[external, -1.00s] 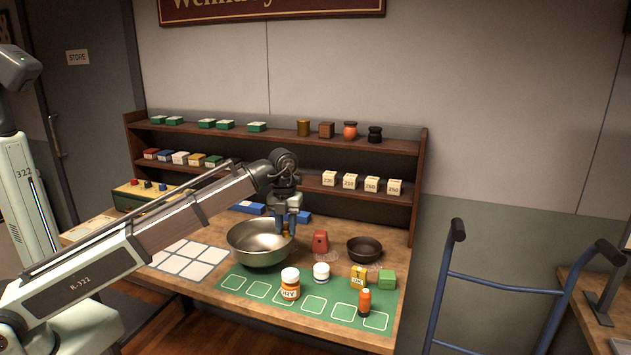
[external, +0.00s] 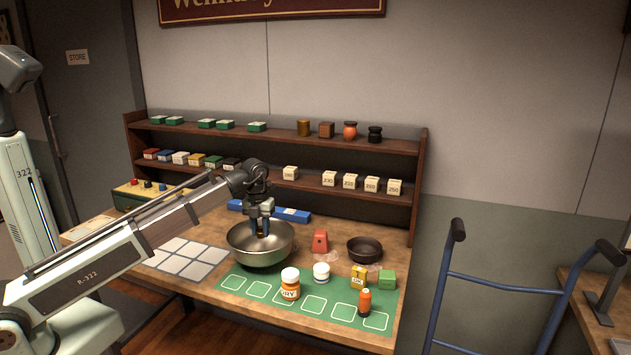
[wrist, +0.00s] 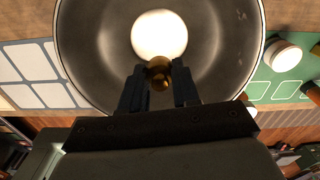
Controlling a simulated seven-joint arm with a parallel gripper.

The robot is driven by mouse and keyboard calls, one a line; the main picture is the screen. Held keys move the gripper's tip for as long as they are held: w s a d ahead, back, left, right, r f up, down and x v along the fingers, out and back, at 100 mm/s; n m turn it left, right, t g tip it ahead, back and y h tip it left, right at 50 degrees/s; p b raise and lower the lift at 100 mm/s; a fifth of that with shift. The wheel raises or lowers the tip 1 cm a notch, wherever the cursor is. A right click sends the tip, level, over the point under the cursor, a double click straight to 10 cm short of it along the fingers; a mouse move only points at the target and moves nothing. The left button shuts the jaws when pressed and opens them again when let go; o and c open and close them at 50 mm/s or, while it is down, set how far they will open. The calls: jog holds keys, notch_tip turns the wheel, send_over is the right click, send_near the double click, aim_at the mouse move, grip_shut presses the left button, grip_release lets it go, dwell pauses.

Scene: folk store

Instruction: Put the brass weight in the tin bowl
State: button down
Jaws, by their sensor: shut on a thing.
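The tin bowl (external: 272,256) is a wide silvery metal bowl on the wooden table, left of the middle. My gripper (external: 261,234) points down over the inside of the bowl. In the wrist view my gripper (wrist: 160,84) is shut on the brass weight (wrist: 159,71), a small golden-brown piece held between the two fingertips. The tin bowl (wrist: 215,55) fills much of that view behind the weight, with a bright round patch on its floor. In the external view the weight is mostly hidden by the fingers. I cannot tell whether it touches the bowl.
A green mat (external: 232,283) lies in front. A blue box (external: 294,214) lies behind. The shelf (external: 340,146) stands at the back. A white-squared sheet (external: 188,257) lies to the left.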

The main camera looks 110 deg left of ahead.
jog(key=shift+f, duration=4.7)
jog(key=shift+f, duration=0.15)
jog(key=c, duration=0.8)
grip_release()
notch_tip(320, 180, up, 12)
jog(key=shift+r, duration=0.2)
